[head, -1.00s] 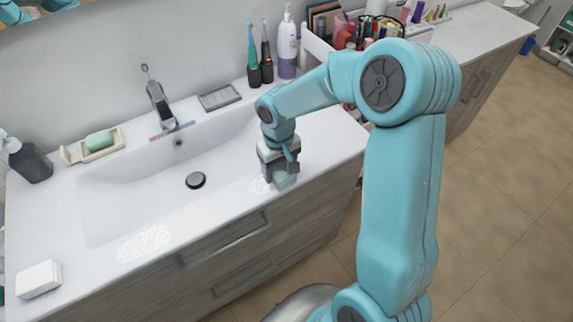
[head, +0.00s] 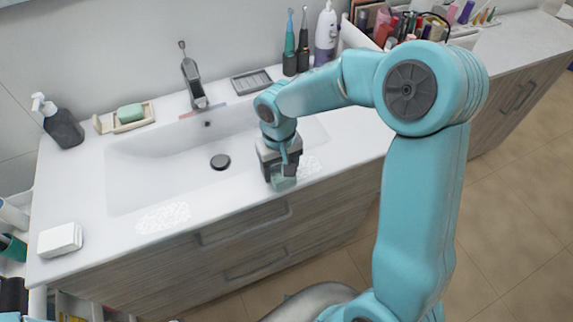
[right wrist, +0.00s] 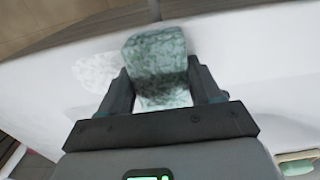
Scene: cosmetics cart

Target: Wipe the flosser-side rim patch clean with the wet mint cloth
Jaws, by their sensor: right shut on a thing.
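The mint cloth (head: 283,183) is a folded, marbled green block in my right gripper (head: 280,172), at the sink's front rim. In the right wrist view the cloth (right wrist: 155,62) sits between the two fingers of the right gripper (right wrist: 163,85). The flosser-side rim patch (head: 311,166) is a whitish speckled film just right of the cloth; it also shows beside the cloth in the right wrist view (right wrist: 93,72). Contact between cloth and rim is hard to tell. The white flosser (head: 326,33) stands at the back right. My left gripper is out of view.
A second speckled patch (head: 163,217) lies on the front rim at left. A white box (head: 60,240), soap dish (head: 123,120), dark dispenser (head: 63,128), faucet (head: 192,82) and two toothbrushes stand around the basin (head: 150,170). The counter right of the patch is clear.

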